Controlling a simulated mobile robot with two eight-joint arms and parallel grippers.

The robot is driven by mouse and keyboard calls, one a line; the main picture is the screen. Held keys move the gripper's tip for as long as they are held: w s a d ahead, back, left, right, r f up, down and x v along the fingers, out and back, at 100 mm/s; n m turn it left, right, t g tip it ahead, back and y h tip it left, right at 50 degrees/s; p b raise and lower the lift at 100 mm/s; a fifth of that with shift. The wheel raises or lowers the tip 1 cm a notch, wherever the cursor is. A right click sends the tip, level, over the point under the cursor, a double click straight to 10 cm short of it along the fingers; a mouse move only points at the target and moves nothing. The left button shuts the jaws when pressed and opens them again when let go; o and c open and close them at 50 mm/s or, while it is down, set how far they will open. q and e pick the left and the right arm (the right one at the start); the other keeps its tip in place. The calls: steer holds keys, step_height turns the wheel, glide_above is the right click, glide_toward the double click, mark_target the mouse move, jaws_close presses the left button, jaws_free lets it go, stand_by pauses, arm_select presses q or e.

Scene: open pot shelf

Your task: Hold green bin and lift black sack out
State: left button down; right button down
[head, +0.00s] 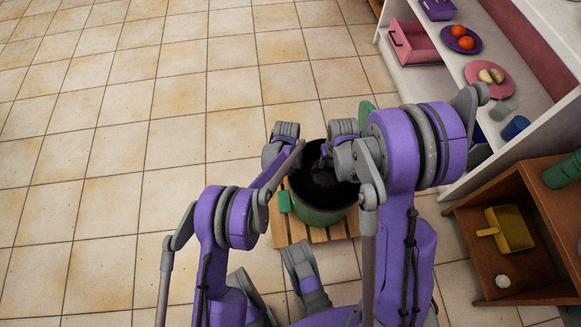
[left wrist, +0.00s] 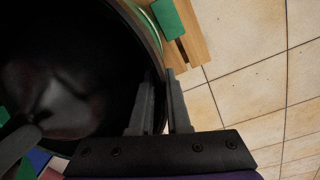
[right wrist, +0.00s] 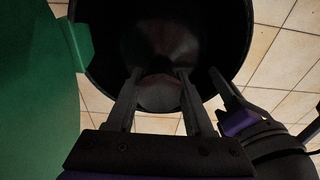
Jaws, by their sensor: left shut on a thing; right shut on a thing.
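The green bin (head: 318,215) stands upright, with a dark inside and a green side handle (head: 285,202). The black sack (left wrist: 60,90) is down inside it; the right wrist view shows it as a dark glossy bulge (right wrist: 158,95). My left gripper (left wrist: 160,85) is shut on the bin's rim, one finger inside and one outside. My right gripper (right wrist: 158,75) reaches into the bin's mouth and is shut on the sack's upper part, its fingers on either side. In the head view my arms hide part of the rim and both fingertips.
A slatted wooden pallet (head: 283,232) is under the bin. A large green panel (right wrist: 35,100) is close beside my right gripper. Tiled floor at left is clear.

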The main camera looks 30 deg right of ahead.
steer(key=shift+r, duration=0.35)
steer(key=shift+r, duration=4.85)
step_height(320, 180, up, 10)
arm_select(q)
steer(key=c, duration=0.8)
jaws_free()
steer(key=shift+r, duration=0.1)
